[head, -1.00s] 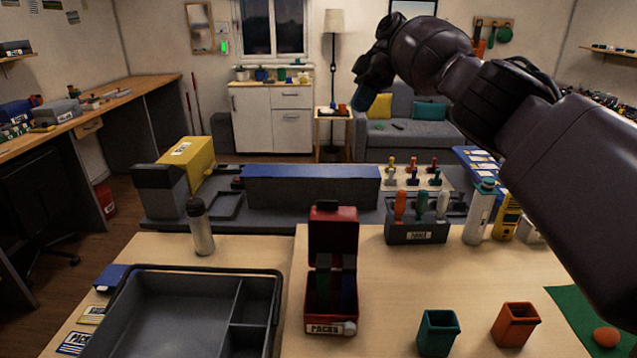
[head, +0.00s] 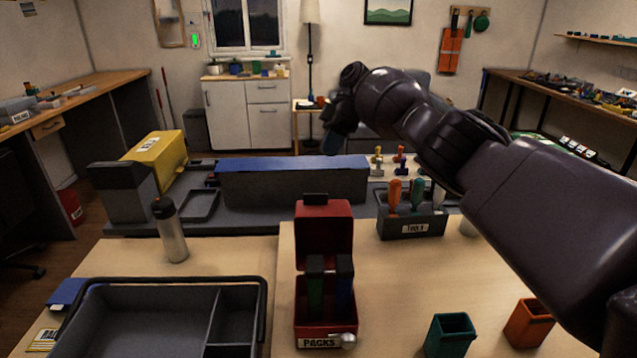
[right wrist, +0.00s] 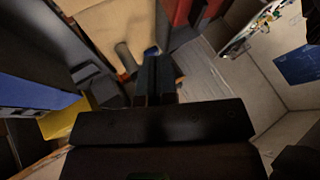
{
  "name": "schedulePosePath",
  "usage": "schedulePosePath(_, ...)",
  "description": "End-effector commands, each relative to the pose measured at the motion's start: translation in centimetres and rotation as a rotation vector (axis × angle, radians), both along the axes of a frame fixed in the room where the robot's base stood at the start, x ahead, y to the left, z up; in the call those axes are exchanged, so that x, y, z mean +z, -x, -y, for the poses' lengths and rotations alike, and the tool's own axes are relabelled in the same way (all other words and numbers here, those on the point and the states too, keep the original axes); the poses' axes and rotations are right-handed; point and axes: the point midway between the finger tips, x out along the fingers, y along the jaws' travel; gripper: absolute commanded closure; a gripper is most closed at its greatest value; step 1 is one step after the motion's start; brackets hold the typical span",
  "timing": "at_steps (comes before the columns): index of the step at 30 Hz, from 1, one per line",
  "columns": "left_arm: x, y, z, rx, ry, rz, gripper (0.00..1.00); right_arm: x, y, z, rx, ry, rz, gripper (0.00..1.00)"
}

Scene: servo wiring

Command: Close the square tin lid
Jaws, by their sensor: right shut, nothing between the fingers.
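The square tin (head: 325,327) is red, with a "PACKS" label and a small metal knob at its front. It stands on the wooden table in the head view. Its lid (head: 324,228) is open, standing upright at the back. My left gripper is not in view.
A grey divided tray (head: 150,320) is left of the tin. A teal cup (head: 450,335) and an orange cup (head: 528,322) stand at right. A tool holder (head: 412,222), a bottle (head: 170,232) and a long blue-topped box (head: 294,182) are behind.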

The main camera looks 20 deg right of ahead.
Motion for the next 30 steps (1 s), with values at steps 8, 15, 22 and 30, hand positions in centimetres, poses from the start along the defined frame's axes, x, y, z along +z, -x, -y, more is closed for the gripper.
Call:
schedulePosePath(8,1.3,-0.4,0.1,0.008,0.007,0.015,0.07,-2.2,1.3,-1.8,0.001,0.0,0.003,1.0)
schedulePosePath(15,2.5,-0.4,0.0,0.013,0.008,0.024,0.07,-5.3,2.7,-4.0,0.0,0.001,0.002,1.0)
schedulePosePath(22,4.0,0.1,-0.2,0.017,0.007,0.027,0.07,-5.0,4.8,-4.7,0.0,-0.001,0.006,1.0)
schedulePosePath(30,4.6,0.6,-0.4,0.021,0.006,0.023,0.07,-5.1,6.2,-5.2,-0.001,0.001,0.003,1.0)
